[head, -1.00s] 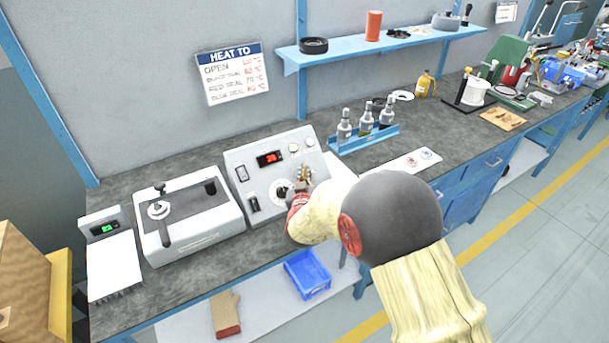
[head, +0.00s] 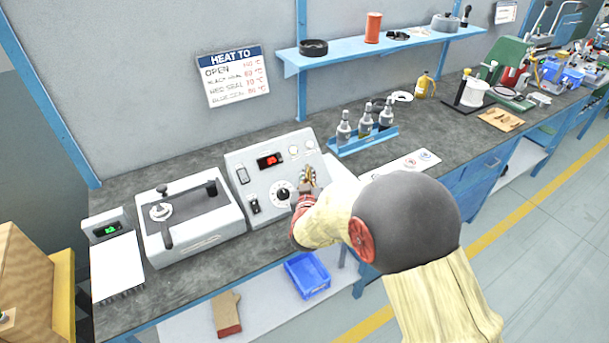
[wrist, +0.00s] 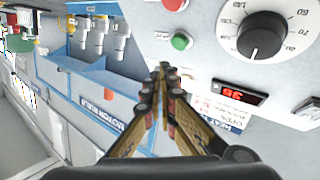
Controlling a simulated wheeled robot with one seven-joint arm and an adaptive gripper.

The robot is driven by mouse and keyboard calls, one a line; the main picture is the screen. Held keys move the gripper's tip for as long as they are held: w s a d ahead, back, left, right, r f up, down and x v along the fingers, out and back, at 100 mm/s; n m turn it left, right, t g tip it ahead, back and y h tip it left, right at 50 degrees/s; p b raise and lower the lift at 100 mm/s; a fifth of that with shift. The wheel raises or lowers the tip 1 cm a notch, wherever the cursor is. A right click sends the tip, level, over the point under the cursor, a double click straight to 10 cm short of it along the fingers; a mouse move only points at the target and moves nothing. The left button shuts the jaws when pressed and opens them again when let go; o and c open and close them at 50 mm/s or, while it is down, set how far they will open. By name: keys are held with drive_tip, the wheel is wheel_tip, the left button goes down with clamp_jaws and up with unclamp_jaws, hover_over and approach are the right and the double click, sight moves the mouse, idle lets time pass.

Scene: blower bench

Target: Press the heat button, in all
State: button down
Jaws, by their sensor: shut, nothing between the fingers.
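The heater control box (head: 237,160) stands on the bench, with a red-digit display (head: 270,160), a dial (head: 282,194) and switches on its sloped face. In the wrist view, a green button (wrist: 181,41) and a red button (wrist: 174,4) sit beside the dial (wrist: 258,38); the display (wrist: 240,95) shows upside down. I cannot read which button is marked heat. My gripper (head: 308,175) is in front of the box's right side and hides part of it. In the wrist view my gripper (wrist: 163,70) is shut and empty, its tips a little off the green button.
A blue rack of bottles (head: 365,140) stands right of the box. A grey-lidded unit (head: 190,220) and a small scale with a green display (head: 110,230) are to the left. A wall sign (head: 233,75) hangs behind. A blue bin (head: 307,275) is on the lower shelf.

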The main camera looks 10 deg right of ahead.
drive_tip(key=shift+s+d+r+p, duration=0.15)
drive_tip(key=shift+s+r+p, duration=0.15)
drive_tip(key=shift+s+r, duration=0.25)
drive_tip(key=shift+s+d+r+p, duration=0.15)
drive_tip(key=shift+s+r+p, duration=0.15)
drive_tip(key=shift+s+r, duration=0.2)
